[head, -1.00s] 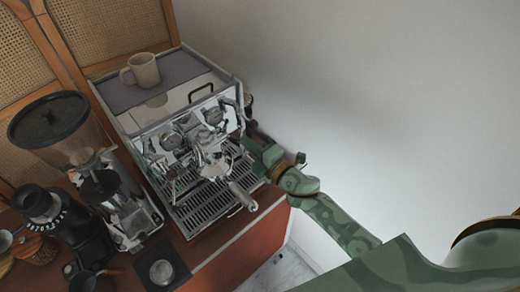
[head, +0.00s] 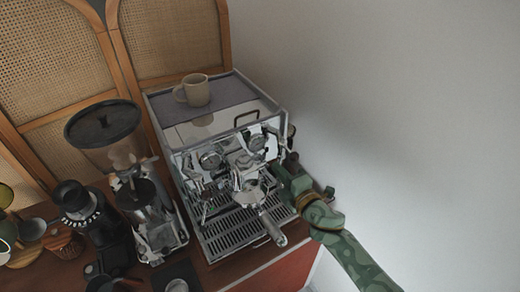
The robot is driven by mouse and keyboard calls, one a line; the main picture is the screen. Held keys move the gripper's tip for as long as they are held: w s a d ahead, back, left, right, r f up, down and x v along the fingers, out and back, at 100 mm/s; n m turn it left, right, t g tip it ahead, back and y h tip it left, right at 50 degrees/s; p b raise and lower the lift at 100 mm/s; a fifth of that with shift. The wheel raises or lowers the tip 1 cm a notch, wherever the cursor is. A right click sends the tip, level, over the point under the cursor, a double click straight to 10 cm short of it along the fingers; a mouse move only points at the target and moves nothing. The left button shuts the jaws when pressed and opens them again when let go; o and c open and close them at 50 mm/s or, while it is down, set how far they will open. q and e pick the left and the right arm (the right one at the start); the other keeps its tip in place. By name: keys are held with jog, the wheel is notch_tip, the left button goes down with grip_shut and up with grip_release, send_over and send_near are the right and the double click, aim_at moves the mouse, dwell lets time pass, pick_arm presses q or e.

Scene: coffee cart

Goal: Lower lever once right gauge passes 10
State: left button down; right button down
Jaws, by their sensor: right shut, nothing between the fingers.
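The silver espresso machine (head: 228,240) stands on the cart with two round gauges on its front. The right gauge (head: 257,142) is too small to read; the left gauge (head: 210,160) sits lower in the picture. My right gripper (head: 280,174) is shut and empty at the right side of the group head (head: 246,176). I cannot tell whether it touches the lever, which I cannot make out clearly there. The portafilter handle (head: 271,228) points toward the front, left of my right arm. My left gripper is out of view.
A beige mug (head: 197,91) stands on top of the machine. A grinder with a dark-lidded hopper (head: 103,124) and a smaller black grinder (head: 80,204) stand to the left. A white wall is on the right, with free room before it.

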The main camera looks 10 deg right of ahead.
jog(key=shift+f+b, duration=3.45)
jog(key=shift+f, duration=0.55)
jog(key=r+p+v, duration=0.1)
jog(key=v, duration=0.7)
jog(key=shift+s+p, duration=0.25)
jog(key=shift+p, duration=0.1)
jog(key=shift+d+r, duration=0.1)
